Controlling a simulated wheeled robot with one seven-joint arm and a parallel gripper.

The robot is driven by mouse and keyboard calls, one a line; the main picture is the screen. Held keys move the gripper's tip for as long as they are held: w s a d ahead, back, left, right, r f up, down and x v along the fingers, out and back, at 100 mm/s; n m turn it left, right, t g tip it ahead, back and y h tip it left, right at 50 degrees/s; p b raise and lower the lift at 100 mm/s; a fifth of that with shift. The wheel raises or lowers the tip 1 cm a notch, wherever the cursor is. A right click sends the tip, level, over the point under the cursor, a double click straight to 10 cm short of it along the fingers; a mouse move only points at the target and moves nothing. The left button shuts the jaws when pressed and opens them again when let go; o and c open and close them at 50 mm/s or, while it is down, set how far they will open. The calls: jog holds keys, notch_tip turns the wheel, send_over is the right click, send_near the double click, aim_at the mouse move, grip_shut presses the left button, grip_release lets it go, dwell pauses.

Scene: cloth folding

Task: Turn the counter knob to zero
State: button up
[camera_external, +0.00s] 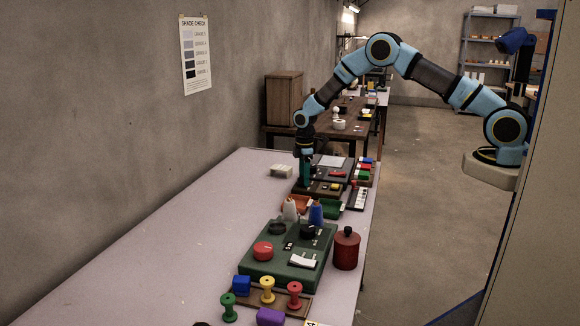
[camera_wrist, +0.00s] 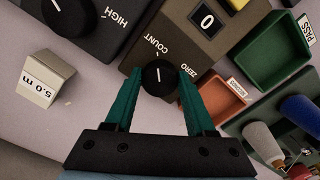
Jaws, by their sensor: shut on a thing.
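The counter is a dark brown box (camera_wrist: 178,38) with a small window reading 0 (camera_wrist: 207,20) in the wrist view. Its black round knob (camera_wrist: 160,77) has a white pointer line that points roughly up in the picture, between the labels COUNT (camera_wrist: 155,45) and ZERO (camera_wrist: 188,69). My gripper (camera_wrist: 160,84) has its teal fingers on both sides of the knob and is shut on it. In the external view my gripper (camera_external: 304,184) reaches down to the brown box (camera_external: 322,188); the knob is hidden there.
A dark unit marked HIGH (camera_wrist: 97,20) with another knob and a 5.0 m block (camera_wrist: 47,78) lie to the left. Orange (camera_wrist: 222,103) and green (camera_wrist: 272,50) trays are close on the right. The left side of the table (camera_external: 160,240) is clear.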

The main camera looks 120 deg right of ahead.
grip_shut()
jog(key=shift+m+b, duration=0.3)
jog(key=shift+m, duration=0.1)
jog(key=shift+f+m+b, duration=0.1)
jog(key=shift+m+b, duration=0.5)
jog(key=shift+m, duration=0.4)
jog(key=m+b, duration=0.2)
jog(key=m, duration=0.3)
jog(key=shift+w, duration=0.1)
jog(key=m+b, duration=0.1)
jog(key=m, duration=0.3)
jog(key=shift+a+m, duration=0.1)
jog(key=shift+m, duration=0.3)
jog(key=shift+w+m+b, duration=0.1)
jog(key=shift+m+b, duration=0.2)
jog(key=shift+m, duration=1.7)
jog(key=o, duration=1.3)
grip_release()
